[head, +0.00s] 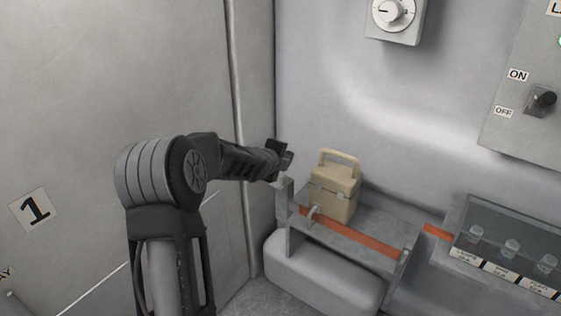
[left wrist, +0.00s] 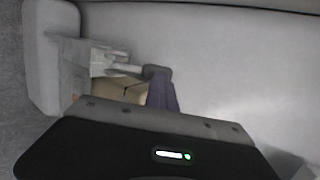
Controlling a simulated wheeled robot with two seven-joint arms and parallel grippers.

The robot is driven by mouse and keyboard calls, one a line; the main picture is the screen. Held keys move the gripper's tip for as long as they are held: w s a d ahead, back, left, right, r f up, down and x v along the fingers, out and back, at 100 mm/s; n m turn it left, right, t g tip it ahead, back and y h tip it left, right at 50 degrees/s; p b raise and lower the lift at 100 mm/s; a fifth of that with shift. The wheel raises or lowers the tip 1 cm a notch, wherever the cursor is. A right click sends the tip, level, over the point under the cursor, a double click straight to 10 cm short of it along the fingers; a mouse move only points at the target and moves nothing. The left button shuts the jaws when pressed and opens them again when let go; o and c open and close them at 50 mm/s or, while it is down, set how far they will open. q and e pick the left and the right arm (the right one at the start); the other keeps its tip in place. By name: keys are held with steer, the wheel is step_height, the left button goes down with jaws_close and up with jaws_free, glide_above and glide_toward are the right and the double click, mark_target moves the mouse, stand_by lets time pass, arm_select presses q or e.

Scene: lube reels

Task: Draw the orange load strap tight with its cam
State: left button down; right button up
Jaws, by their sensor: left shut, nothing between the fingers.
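The orange load strap (head: 352,234) runs along the front of a grey shelf (head: 345,250) in the head view. The cam (head: 314,213), a light curved lever, stands on the strap near its left end. A beige case with a handle (head: 336,188) sits on the shelf behind the strap. My left gripper (head: 285,157) is shut and empty, left of the case and above the shelf's left post. In the left wrist view, part of the case (left wrist: 120,92) shows beyond the gripper; the strap is mostly hidden there. My right gripper is not in view.
A clear-lidded box with several knobs (head: 511,250) stands right of the shelf. A dial box (head: 396,18) and an ON/OFF switch panel (head: 530,95) are on the wall.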

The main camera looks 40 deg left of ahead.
arm_select(q)
steer(key=shift+s+f, duration=0.15)
steer(key=shift+f, duration=0.05)
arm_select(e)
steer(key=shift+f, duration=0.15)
arm_select(q)
steer(key=shift+s, duration=0.2)
steer(key=shift+s+b, duration=0.4)
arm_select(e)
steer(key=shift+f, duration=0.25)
